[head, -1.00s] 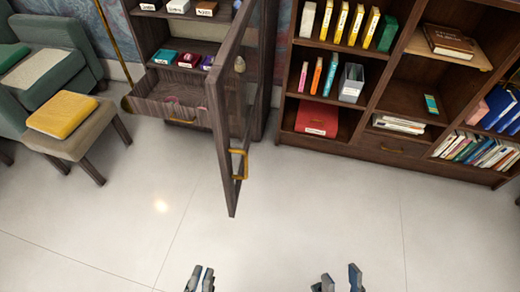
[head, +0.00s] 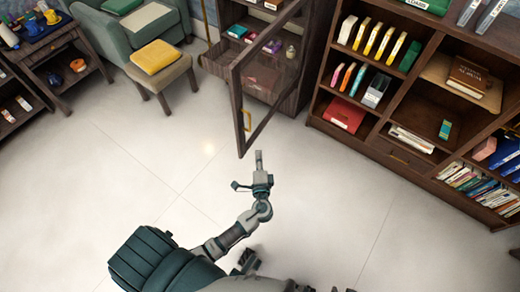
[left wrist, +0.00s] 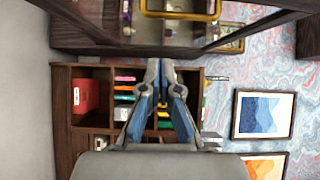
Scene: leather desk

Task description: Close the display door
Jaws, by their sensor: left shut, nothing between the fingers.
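The display door (head: 238,112) is a glass panel in a dark wood frame. It stands open, swung out from the display cabinet (head: 231,52) towards me. Its brass handle (head: 247,121) is near the free edge, and a brass handle also shows at the top of the left wrist view (left wrist: 180,14). My left gripper (head: 259,155) is shut and empty, just below the door's lower corner in the head view; I cannot tell whether it touches. In the left wrist view its fingers (left wrist: 160,68) are together. Only small dark tips, perhaps my right gripper, show at the bottom edge.
A bookcase (head: 372,142) with books and boxes stands right of the door. The pale floor (head: 130,170) is clear. Framed pictures (left wrist: 264,115) hang on the wall.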

